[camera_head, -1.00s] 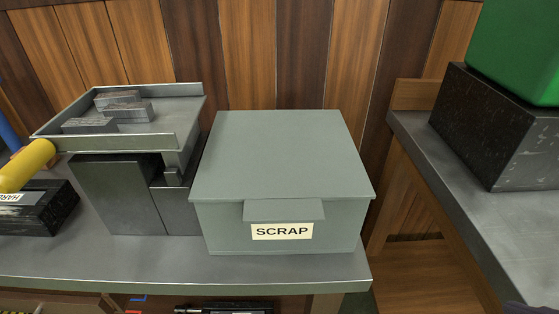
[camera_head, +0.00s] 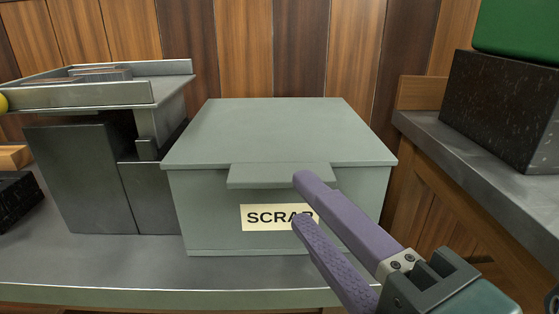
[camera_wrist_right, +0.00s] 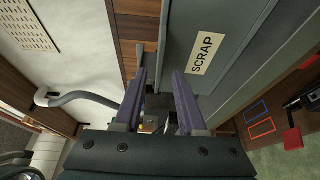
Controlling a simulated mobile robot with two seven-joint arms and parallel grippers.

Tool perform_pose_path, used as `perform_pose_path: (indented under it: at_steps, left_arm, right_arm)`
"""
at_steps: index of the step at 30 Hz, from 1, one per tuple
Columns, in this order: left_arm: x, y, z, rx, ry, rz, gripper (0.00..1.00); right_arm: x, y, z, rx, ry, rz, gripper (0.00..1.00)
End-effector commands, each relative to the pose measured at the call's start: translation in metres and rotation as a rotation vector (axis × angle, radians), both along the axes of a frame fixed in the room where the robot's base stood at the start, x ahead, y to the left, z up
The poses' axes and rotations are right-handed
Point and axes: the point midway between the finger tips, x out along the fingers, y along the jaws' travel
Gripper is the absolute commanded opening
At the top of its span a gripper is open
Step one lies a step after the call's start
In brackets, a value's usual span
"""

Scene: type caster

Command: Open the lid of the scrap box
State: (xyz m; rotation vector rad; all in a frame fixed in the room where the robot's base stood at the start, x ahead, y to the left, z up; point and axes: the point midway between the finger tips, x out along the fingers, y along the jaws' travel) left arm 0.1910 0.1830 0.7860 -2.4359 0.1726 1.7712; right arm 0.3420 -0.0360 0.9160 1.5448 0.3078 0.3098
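The grey-green scrap box (camera_head: 215,215) stands on the workbench with its flat lid (camera_head: 275,130) closed. A lip (camera_head: 278,176) juts from the lid's front edge above the yellowish SCRAP label (camera_head: 262,217). My right gripper (camera_head: 303,200) is in front of the box with its two purple fingers apart, one above the other, near the lip's right end. The upper finger overlaps the lip and the lower one covers part of the label. In the right wrist view the gripper (camera_wrist_right: 158,80) is open, with nothing clearly held between its fingers; the label (camera_wrist_right: 206,54) shows beyond. Contact cannot be told. My left gripper is not in view.
A metal tray stand (camera_head: 150,95) with grey blocks is left of the box. A black block (camera_head: 18,200) lies at the far left. At right, another bench (camera_head: 450,150) carries a dark speckled block (camera_head: 500,105) under a green object (camera_head: 520,28). The bench front is clear.

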Motion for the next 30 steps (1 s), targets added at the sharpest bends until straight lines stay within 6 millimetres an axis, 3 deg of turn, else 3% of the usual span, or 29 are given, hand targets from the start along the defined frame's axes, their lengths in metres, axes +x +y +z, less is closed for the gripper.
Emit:
perform_pose_path:
  at_steps: [3,9,21,30]
  left_arm:
    - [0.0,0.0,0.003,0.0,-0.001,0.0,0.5]
    - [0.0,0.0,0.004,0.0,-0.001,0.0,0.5]
    - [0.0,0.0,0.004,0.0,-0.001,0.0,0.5]
    - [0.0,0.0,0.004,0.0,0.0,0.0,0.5]
  right_arm:
    - [0.019,0.008,0.002,0.002,-0.002,0.0,0.4]
    - [0.039,0.016,0.0,0.002,0.0,0.0,0.4]
    - [0.045,0.018,0.0,0.004,0.003,-0.001,0.39]
    - [0.045,0.018,0.0,0.004,0.002,-0.001,0.05]
